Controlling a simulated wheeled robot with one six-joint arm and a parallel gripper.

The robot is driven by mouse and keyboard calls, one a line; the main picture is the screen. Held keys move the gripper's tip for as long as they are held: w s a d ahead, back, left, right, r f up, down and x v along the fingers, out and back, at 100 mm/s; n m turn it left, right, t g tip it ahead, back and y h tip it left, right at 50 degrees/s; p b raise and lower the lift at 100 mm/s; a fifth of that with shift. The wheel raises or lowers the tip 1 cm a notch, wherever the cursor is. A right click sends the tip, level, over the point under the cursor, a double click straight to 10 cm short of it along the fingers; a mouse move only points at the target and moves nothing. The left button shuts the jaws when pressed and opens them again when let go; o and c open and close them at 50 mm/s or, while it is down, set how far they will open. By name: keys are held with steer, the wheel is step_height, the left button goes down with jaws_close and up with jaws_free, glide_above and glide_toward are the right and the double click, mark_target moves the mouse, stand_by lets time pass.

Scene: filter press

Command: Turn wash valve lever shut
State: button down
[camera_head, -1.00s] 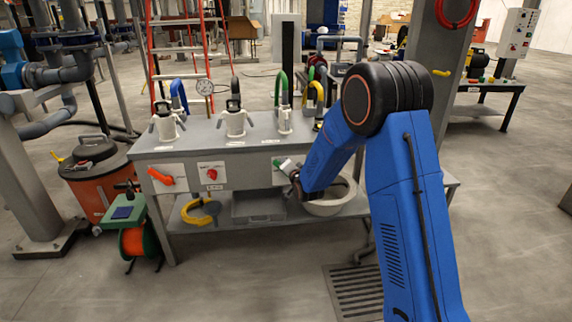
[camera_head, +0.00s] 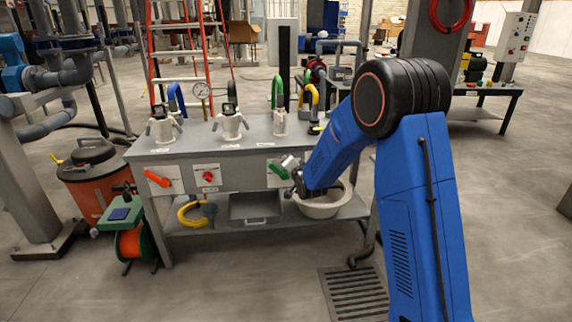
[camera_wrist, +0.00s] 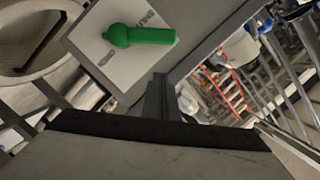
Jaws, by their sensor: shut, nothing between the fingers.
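The green lever (camera_head: 278,169) sits on a white plate on the bench's front panel, at the right of the row of controls. In the head view it slants down to the right. In the wrist view the green lever (camera_wrist: 138,36) has its round hub at the left and its handle pointing right. Lettering on its plate (camera_wrist: 110,56) is turned and hard to read. My gripper (camera_head: 289,162) is close beside the lever in the head view. In the wrist view my gripper (camera_wrist: 158,82) is shut and empty, with a visible gap below the handle.
An orange lever (camera_head: 157,178) and a red knob (camera_head: 207,176) are further left on the panel. A pale bowl (camera_head: 322,208) and a grey tray (camera_head: 254,207) stand on the lower shelf. A floor grate (camera_head: 356,294) lies in front, with open floor around it.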

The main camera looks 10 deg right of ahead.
steer(key=s+d+r+n+g+h, duration=0.1)
steer(key=s+d+r+g, duration=0.2)
steer(key=s, duration=0.7)
steer(key=s+d+r+n+g, duration=0.1)
steer(key=s+d+r+n, duration=0.2)
steer(key=s, duration=0.6)
steer(key=s+d+r+g+h, duration=0.1)
steer(key=s+d+r, duration=0.3)
steer(key=s, duration=0.6)
steer(key=s+d+n+g, duration=0.1)
steer(key=s+g, duration=0.1)
steer(key=s, duration=0.8)
steer(key=s+d+f+n+g, duration=0.1)
steer(key=s+d+g, duration=0.1)
steer(key=s, duration=0.9)
steer(key=s+d+f+n+g+h, duration=0.1)
steer(key=s+d+n+g, duration=0.1)
steer(key=s, duration=0.9)
steer(key=shift+s+d+f, duration=0.2)
steer(key=shift+d+f, duration=0.05)
